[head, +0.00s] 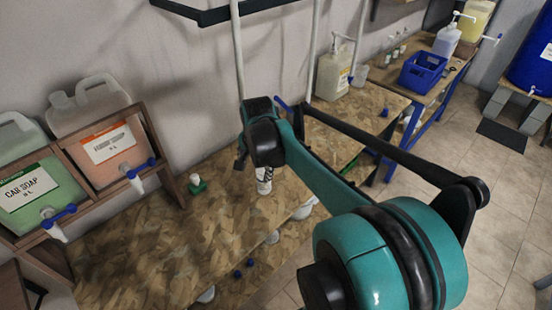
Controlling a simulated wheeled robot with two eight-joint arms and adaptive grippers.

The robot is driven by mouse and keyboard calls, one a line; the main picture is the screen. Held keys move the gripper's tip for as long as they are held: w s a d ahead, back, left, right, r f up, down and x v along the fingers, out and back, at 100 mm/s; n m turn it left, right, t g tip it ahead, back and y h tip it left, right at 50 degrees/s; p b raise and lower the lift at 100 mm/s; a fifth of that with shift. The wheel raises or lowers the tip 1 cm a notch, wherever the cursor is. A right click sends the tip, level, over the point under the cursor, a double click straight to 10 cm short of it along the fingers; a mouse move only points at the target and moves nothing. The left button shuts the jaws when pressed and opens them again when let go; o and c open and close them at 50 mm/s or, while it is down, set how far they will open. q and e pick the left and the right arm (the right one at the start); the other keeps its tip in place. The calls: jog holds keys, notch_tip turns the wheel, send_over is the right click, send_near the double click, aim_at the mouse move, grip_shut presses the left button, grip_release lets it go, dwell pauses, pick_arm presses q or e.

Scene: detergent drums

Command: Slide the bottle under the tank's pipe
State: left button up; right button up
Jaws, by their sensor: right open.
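Two tanks stand in a wooden rack at the left: a green one labelled CAR SOAP (28,188) and a pink one with an orange-edged label (108,145). Each has a white pipe with a blue handle, the green tank's pipe (55,230) and the pink tank's pipe (136,180). A small green bottle with a white cap (197,185) stands on the bench, right of the pink tank's pipe. A white bottle with dark print (264,183) stands farther right, partly hidden by my right arm. My right gripper (252,164) is open near this white bottle; its fingers are mostly hidden. My left gripper is out of view.
The wooden bench (150,245) has free room between the rack and the bottles. A large white jug (333,75) and a blue crate (422,71) stand farther back.

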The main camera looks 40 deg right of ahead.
jog(key=s+a+n+t, duration=0.2)
jog(key=s+a+n, duration=0.2)
jog(key=a+n, duration=0.4)
jog(key=s+a+f+n+t+y, duration=0.1)
jog(key=s+a+n, duration=0.3)
jog(key=a+n, duration=0.5)
jog(key=a+t, duration=0.1)
jog(key=a, duration=0.2)
jog(key=shift+s+f+t, duration=0.2)
jog(key=shift+s+t, duration=0.1)
jog(key=shift+s, duration=0.1)
jog(key=shift+a, duration=0.1)
